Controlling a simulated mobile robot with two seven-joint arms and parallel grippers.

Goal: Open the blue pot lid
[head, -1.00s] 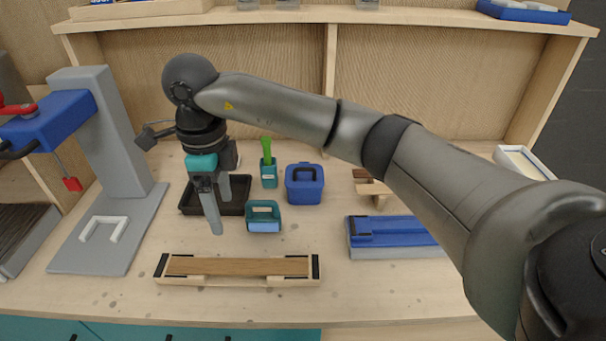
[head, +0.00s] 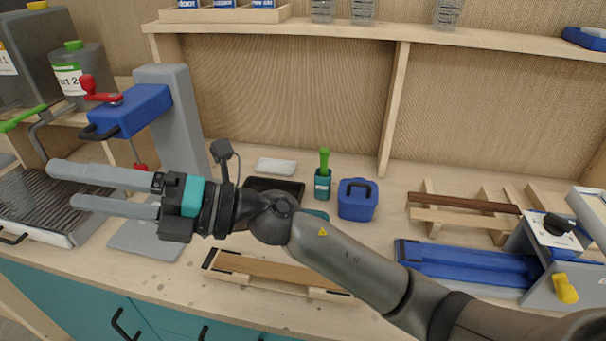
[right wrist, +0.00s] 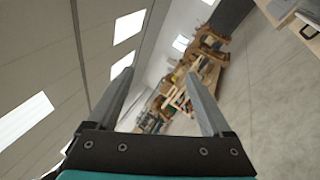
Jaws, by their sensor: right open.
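The blue pot (head: 356,205) stands upright on the workbench right of the middle. Its blue lid (head: 358,188) with a black handle is on top and looks closed. My right gripper (head: 62,185) is far to the left of the pot, raised above the bench and pointing left. Its two long grey fingers are apart with nothing between them. In the right wrist view the open fingers (right wrist: 160,75) face the room, and the pot is not visible there. My left gripper is not in view.
A teal holder (head: 322,185) with a green handle stands left of the pot. My right arm partly hides a black tray (head: 290,187) and a wooden piece (head: 270,272). A blue clamp (head: 470,262) lies at right. A grey and blue press (head: 180,100) stands at left.

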